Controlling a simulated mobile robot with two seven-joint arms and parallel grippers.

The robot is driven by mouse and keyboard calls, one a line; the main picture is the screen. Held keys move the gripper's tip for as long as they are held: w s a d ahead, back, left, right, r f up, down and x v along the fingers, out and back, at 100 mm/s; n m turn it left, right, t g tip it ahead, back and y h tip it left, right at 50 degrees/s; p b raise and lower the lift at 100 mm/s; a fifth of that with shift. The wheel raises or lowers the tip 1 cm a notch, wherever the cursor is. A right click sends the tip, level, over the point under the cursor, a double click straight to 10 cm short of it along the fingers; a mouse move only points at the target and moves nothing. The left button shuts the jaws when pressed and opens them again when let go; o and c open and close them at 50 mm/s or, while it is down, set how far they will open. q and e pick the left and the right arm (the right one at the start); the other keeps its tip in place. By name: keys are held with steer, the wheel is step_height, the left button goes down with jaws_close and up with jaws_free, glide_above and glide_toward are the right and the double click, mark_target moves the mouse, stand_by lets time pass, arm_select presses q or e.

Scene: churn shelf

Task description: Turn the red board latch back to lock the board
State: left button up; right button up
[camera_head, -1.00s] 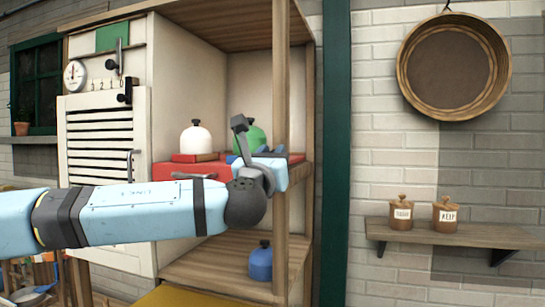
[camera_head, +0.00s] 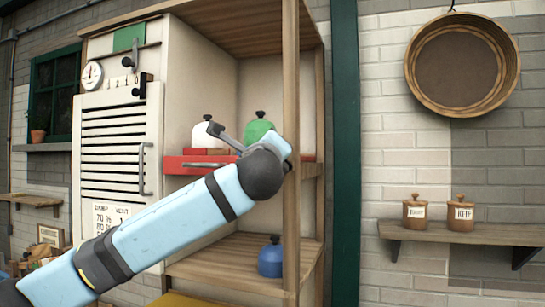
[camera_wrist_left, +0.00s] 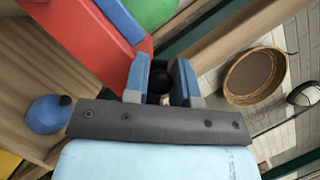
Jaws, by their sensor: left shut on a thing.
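In the head view my left wrist hides the fingers and the latch, close to the front wooden post. The latch's angle cannot be told. My right gripper is not in view.
A white-domed object (camera_head: 202,134) and a green-domed one (camera_head: 258,128) stand at the board. A blue one (camera_head: 271,258) stands on the lower shelf. The wooden post (camera_head: 291,220) rises close to my wrist. A wall shelf (camera_head: 460,232) holds two brown jars.

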arm_select(q)
steer(key=n, duration=0.1)
steer(key=f+n+g+y+b, duration=0.1)
steer(key=n, duration=0.1)
steer(key=shift+w+a+f+n, duration=0.15)
steer(key=shift+a+n, duration=0.15)
steer(key=shift+a, duration=0.05)
steer(key=shift+w+a+f+n+g+y+b, duration=0.15)
steer(key=shift+f+n+g, duration=0.25)
steer(key=shift+n, duration=0.7)
steer(key=shift+s+a+f+n+g+y+b, duration=0.1)
steer(key=shift+f+n+g+y+b, duration=0.2)
steer(key=shift+n, duration=0.8)
steer(key=shift+w+a+f+n+g+y+b, duration=0.1)
steer(key=shift+f+n+g, duration=0.35)
steer(key=shift+n, duration=0.65)
steer(key=o, duration=0.9)
steer(key=shift+s, duration=0.2)
